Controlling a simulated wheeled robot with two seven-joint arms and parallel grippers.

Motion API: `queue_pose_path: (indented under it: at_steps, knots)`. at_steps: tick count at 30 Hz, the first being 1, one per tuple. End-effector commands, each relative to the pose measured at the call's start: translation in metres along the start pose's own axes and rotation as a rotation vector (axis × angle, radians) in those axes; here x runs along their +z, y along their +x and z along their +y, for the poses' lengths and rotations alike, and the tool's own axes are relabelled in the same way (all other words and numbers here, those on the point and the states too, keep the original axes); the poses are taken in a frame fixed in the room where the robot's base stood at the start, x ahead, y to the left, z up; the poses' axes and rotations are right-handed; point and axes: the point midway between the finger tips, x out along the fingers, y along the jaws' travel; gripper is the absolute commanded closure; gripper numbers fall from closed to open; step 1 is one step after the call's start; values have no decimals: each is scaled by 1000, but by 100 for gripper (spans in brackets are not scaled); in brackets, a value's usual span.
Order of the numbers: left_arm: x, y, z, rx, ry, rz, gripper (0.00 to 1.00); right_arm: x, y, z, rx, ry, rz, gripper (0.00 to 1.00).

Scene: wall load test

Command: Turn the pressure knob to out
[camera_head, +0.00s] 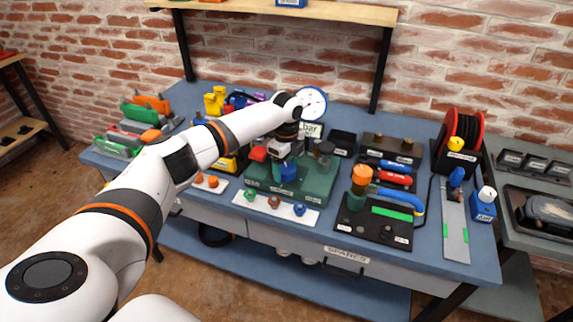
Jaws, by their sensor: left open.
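My left arm reaches in from the left, and my left gripper (283,160) points down over a green box (318,186) near the middle of the bench. The gripper is open. A blue knob (288,173) stands on the box just below the fingers; I cannot tell whether they touch it. A round white gauge (313,103) and a small sign reading "bar" (311,130) stand behind the box. The wrist hides part of the box's back. No "out" mark can be read, and the knob's setting is too small to tell. My right gripper is not in view.
A white strip with several small knobs (259,204) lies in front of the box. A dark panel (355,223) with an orange knob and blue handle is to the right. A hose reel (470,133) stands farther right. Yellow parts (214,101) are behind my arm.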

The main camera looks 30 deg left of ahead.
Motion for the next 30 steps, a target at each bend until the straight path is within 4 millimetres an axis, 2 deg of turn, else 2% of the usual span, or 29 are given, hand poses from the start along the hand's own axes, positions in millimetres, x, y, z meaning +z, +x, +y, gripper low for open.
queue_pose_path:
  at_steps: [6, 14, 23, 30]
  knots:
    - [0, 0, 0, 0, 0, 0, 29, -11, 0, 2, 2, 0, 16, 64]
    - [0, 0, 0, -1, 0, 0, 71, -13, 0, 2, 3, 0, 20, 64]
    - [0, -1, 0, -2, -32, 0, 72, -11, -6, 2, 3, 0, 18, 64]
    - [1, -3, 0, -4, -162, -3, 72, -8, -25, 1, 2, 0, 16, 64]
